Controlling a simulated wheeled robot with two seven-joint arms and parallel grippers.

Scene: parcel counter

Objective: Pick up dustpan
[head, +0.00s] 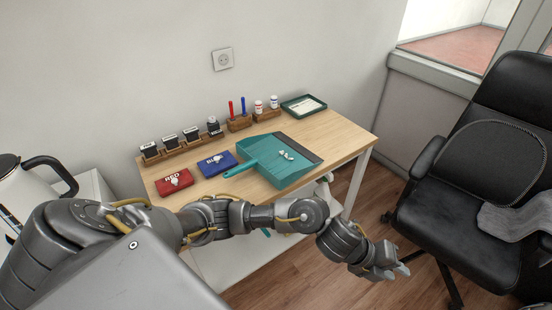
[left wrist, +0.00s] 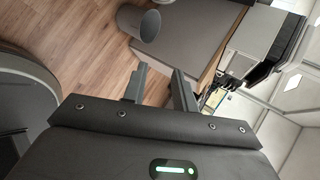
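The teal dustpan (head: 270,172) lies on the wooden table, its handle pointing left and its dark lip at the far right. Small white scraps (head: 286,155) lie on it. My left arm reaches across in front of the table. My left gripper (head: 398,269) is past the table's right front side, over the floor near the chair, well apart from the dustpan. In the left wrist view, the fingers of my left gripper (left wrist: 158,78) stand apart with nothing between them. The dustpan does not show there. My right gripper is in neither view.
A red pad (head: 174,182) and a blue pad (head: 217,164) lie left of the dustpan. Stamps (head: 170,143), pens and small bottles stand behind. A green tray (head: 303,106) sits at the back right. A black chair (head: 480,190) stands right. A grey bin (left wrist: 149,27) shows in the wrist view.

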